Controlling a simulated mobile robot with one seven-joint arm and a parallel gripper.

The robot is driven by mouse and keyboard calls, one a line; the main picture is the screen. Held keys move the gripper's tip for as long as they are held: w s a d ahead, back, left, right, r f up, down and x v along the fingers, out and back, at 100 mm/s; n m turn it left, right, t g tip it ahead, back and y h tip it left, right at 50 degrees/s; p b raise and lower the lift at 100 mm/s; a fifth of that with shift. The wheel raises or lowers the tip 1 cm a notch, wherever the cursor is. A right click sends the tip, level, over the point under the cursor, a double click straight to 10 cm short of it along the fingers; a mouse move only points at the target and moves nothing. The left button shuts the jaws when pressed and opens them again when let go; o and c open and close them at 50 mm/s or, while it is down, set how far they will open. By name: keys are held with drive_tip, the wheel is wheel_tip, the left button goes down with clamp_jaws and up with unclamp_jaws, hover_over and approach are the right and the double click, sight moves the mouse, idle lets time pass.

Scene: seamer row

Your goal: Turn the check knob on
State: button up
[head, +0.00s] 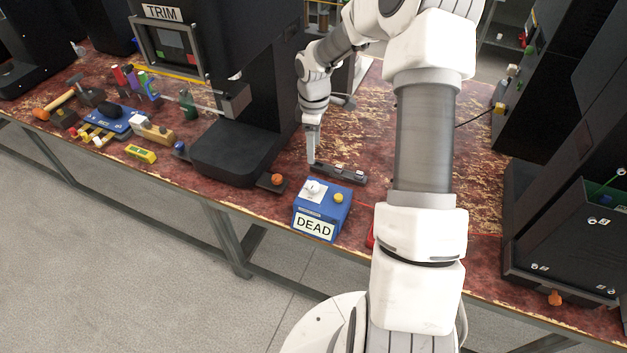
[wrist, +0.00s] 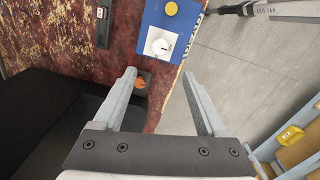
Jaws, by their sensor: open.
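A blue box (head: 340,212) labelled "DEAD" stands near the bench's front edge, with a white knob (head: 313,187) and a yellow button (head: 338,197) on top. In the wrist view the white knob (wrist: 160,46) sits on a white plate with a small dark mark beside it. No label reading "check" is legible. My gripper (head: 311,154) is above the bench, behind the box in the head view. In the wrist view my gripper (wrist: 159,74) is open and empty, its fingertips apart and framing a spot just below the knob; no contact shows.
An orange knob (head: 277,179) on a dark plate is left of the box. A black strip (head: 345,173) lies behind it. The black "TRIM" machine (head: 240,150) stands left. Another black machine (head: 560,250) is at right. Tools and a yellow block (head: 140,153) clutter the left bench.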

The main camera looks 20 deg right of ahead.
sight(314, 185)
wheel_tip(314, 185, down, 15)
drive_tip(key=shift+r+p, duration=0.1)
drive_tip(key=shift+p, duration=0.2)
clamp_jaws()
idle(0.4)
